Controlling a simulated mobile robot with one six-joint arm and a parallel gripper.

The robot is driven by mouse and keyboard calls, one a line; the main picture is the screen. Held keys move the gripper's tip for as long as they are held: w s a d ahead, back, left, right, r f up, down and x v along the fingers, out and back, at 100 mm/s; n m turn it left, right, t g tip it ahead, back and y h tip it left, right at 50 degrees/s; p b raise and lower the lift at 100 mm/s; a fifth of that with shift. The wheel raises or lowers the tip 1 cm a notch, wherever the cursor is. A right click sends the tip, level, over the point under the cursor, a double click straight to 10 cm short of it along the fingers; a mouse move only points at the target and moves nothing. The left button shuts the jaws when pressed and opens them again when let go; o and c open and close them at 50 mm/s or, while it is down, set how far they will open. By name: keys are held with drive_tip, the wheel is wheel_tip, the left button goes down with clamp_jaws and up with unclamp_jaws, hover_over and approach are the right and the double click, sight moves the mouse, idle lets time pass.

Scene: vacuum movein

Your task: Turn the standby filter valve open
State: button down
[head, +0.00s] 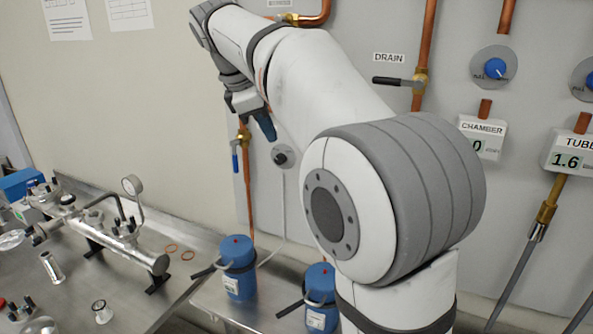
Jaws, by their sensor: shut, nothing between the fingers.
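My gripper (266,128) is shut and empty, in front of the wall near the upper middle of the head view. Just below and left of it, a blue-handled valve (236,160) sits on a vertical copper pipe, its lever pointing down along the pipe. The gripper looks apart from it, though depth is hard to judge. A black-levered valve (400,81) beneath the DRAIN label has its lever level, across its pipe. No standby filter label is readable, so I cannot tell which valve is that one. My arm hides part of the wall.
Two blue canisters (238,268) (320,297) with hoses stand on the metal bench below. A steel chamber with a gauge (132,186) lies at left among small fittings. At right are a blue knob (495,68) and the CHAMBER (482,138) and TUBE (570,152) displays.

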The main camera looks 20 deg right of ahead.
drive_tip(key=d+r+x, duration=0.1)
drive_tip(key=d+x, duration=0.1)
drive_tip(key=x, duration=1)
drive_tip(key=shift+s+d+f, duration=0.3)
drive_tip(key=shift+d, duration=0.2)
